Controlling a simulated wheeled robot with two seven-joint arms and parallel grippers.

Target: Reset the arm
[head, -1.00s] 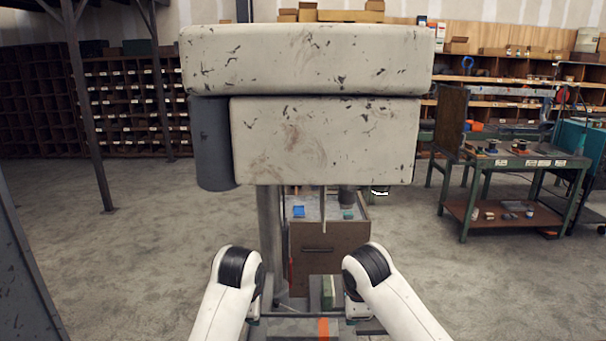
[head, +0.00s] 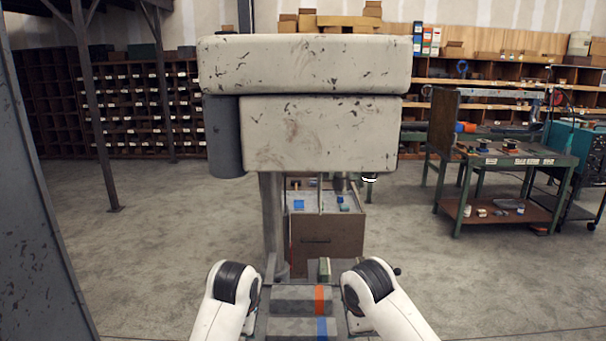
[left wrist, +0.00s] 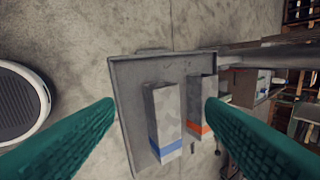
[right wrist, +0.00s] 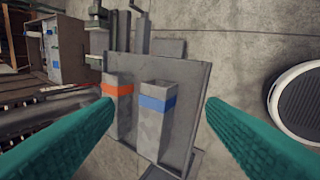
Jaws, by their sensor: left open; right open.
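My left arm (head: 222,295) and right arm (head: 372,295) come in from the bottom of the head view, and their grippers are hidden there. In the left wrist view my left gripper (left wrist: 160,103) is open and empty, its green fingers wide apart. In the right wrist view my right gripper (right wrist: 160,103) is open and empty too. A grey tray (left wrist: 130,80), also in the right wrist view (right wrist: 195,85), shows beyond both grippers. It bears a grey block with a blue band (left wrist: 165,112) and one with an orange band (left wrist: 193,98). Both blocks look apart from the fingers.
A large worn beige machine head (head: 310,62) on a column stands ahead. A brown cabinet (head: 330,240) is behind the tray. A green workbench (head: 515,160) stands at right and a grey post (head: 35,200) at left. The floor (head: 140,260) between is clear.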

